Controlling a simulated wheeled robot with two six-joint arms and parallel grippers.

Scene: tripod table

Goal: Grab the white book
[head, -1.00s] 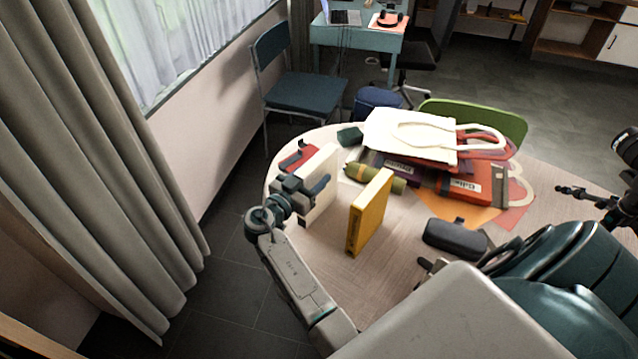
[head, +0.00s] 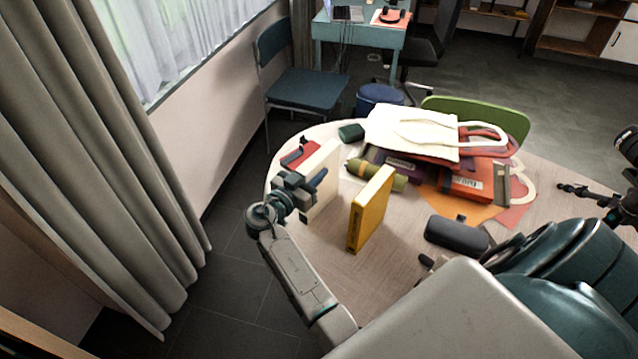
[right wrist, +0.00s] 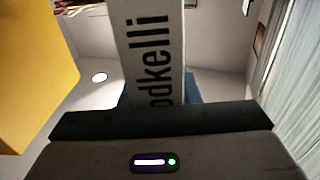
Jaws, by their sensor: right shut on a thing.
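The white book (head: 322,187) stands upright near the left edge of the round table (head: 330,262). My right gripper (head: 306,188) is shut on it, with a dark finger across its near face. In the right wrist view the white book (right wrist: 148,40) rises from between the jaws, and its spine shows large dark letters. How deep the jaws reach is hidden there. The book's foot looks close to the tabletop; I cannot tell whether it touches. My left gripper is not in view.
A yellow book (head: 370,210) stands upright just right of the white one. A red item (head: 299,153) lies behind it. A green bottle-like object (head: 378,174), a bag pile (head: 412,132) and a dark case (head: 457,235) lie further right.

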